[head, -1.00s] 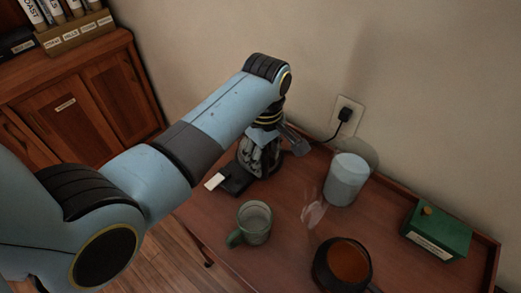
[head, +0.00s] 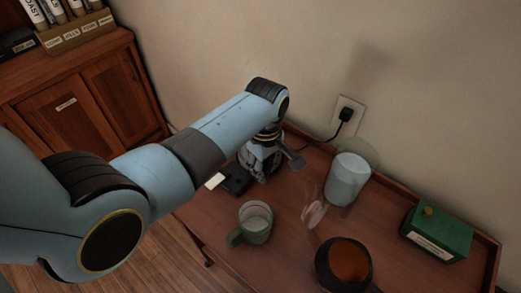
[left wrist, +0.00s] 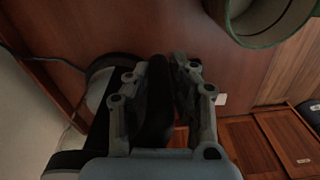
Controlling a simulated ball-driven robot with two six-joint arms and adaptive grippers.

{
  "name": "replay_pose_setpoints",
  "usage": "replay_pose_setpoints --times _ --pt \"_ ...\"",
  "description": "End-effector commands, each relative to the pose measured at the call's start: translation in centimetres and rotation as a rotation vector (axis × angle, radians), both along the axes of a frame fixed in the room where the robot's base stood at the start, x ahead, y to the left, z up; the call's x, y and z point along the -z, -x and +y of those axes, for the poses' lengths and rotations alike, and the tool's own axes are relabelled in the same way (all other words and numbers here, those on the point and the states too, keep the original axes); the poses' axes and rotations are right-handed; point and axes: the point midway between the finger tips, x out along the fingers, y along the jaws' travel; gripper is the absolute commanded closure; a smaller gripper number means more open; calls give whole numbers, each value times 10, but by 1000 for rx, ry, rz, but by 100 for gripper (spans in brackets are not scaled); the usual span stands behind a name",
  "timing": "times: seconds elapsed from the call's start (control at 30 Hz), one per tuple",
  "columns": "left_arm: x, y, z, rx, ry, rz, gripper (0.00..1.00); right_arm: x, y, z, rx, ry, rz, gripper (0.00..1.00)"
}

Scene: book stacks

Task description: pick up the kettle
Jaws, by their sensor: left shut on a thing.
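My left gripper (head: 260,160) is low over the far left part of the wooden table, by the wall. In the left wrist view its two fingers (left wrist: 161,75) are closed on a dark upright piece (left wrist: 155,110), which looks like the kettle's handle. The rest of the kettle is mostly hidden by the gripper; a pale rounded part with a dark rim (left wrist: 97,88) shows beside the left finger and may be its body. Whether the kettle is off the table cannot be told. My right gripper is not in view.
A green mug (head: 256,222) stands near the gripper. A pale canister (head: 347,180), a dark pot of brown liquid (head: 343,265) and a green box (head: 438,232) stand to the right. A black plug (head: 346,114) with a cord is in the wall. A white card (head: 215,181) lies left.

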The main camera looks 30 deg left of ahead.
Motion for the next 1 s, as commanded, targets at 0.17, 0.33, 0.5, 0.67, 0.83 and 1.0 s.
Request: replay_pose_setpoints --times 0.17,0.33,0.5,0.67,0.83,1.0 --pt "0 0 0 0 1 1 100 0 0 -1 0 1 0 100" --pt "-1 -1 0 0 0 -3 100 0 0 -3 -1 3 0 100" --pt "-2 -1 0 0 0 -3 100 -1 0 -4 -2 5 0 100" --pt "-6 -2 0 0 0 -4 100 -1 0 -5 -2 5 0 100" --pt "-16 -2 0 0 0 -5 100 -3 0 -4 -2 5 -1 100" --pt "-32 -2 0 0 0 -5 100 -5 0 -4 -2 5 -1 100"
